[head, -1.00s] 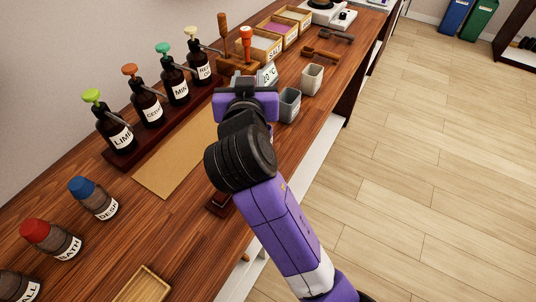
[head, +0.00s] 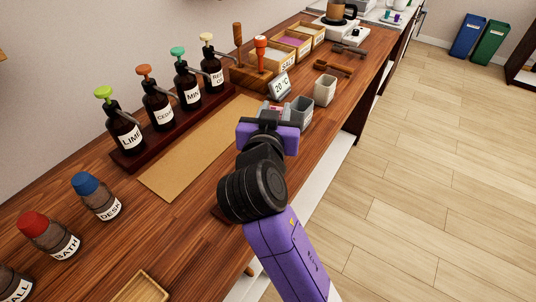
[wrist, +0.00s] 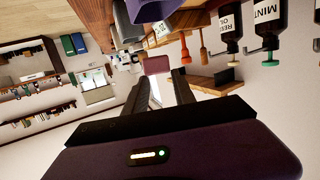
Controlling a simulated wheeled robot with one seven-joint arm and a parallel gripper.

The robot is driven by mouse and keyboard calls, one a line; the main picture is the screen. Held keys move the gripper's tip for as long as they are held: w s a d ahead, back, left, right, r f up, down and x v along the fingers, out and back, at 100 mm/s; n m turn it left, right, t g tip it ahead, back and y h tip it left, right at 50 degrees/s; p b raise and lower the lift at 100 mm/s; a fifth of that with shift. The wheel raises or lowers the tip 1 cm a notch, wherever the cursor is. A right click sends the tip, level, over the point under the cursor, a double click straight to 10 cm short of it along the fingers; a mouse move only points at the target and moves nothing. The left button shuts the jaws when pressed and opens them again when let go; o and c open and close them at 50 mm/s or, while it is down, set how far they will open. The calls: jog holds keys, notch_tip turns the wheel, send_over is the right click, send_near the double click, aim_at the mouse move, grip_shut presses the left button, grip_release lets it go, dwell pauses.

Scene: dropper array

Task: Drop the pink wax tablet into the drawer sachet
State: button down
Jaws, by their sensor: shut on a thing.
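My gripper (wrist: 160,88) is shut on the pink wax tablet (wrist: 157,65), a flat dusky-pink block between the ends of its two dark fingers in the wrist view. In the head view my purple gripper (head: 268,128) is above the wooden counter, just in front of the grey cup and right of the tan mat. A little pink shows just beyond it there, mostly hidden by the gripper. I cannot make out a drawer sachet in either view.
The grey cup (head: 300,110) and the pale cup (head: 325,90) stand near the counter's right edge. Several pump bottles (head: 124,131) line the left side. The tan mat (head: 195,155) is bare.

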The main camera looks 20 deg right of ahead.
jog(key=shift+f, duration=0.1)
jog(key=c, duration=0.9)
grip_release()
jog(key=shift+c, duration=0.2)
jog(key=shift+s, duration=0.1)
jog(key=v, duration=0.7)
jog(key=shift+s+a+b, duration=0.2)
jog(key=shift+s+b, duration=0.05)
jog(key=shift+b, duration=0.15)
